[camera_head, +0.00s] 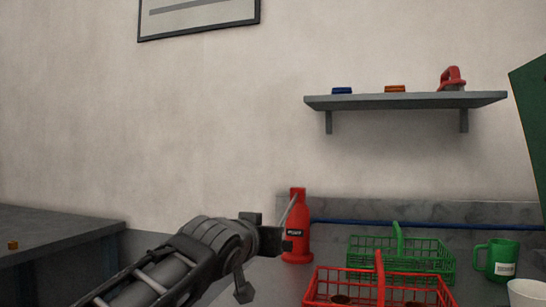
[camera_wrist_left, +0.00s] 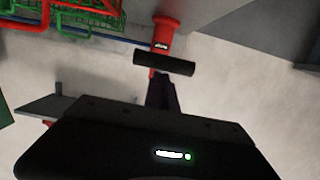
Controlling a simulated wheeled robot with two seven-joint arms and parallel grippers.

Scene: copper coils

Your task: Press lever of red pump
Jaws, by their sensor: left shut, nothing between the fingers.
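The red pump (camera_head: 299,245) is a bottle-shaped body with a dark label and a thin grey lever (camera_head: 289,209) slanting at its upper left. It stands upright at the back of the counter, by the wall. My left gripper (camera_head: 283,244) is shut and empty, overlapping the pump's left side just below the lever; contact cannot be told. In the left wrist view the pump (camera_wrist_left: 166,29) appears upside down beyond my shut left gripper (camera_wrist_left: 164,63), which hides part of it. My right gripper is not in view.
A red wire basket (camera_head: 325,279) and a green wire basket (camera_head: 448,262) stand right of the pump. A green mug (camera_head: 500,260) and a white cup (camera_head: 526,291) are farther right. A wall shelf (camera_head: 405,101) is above. A grey table (camera_head: 60,235) is at left.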

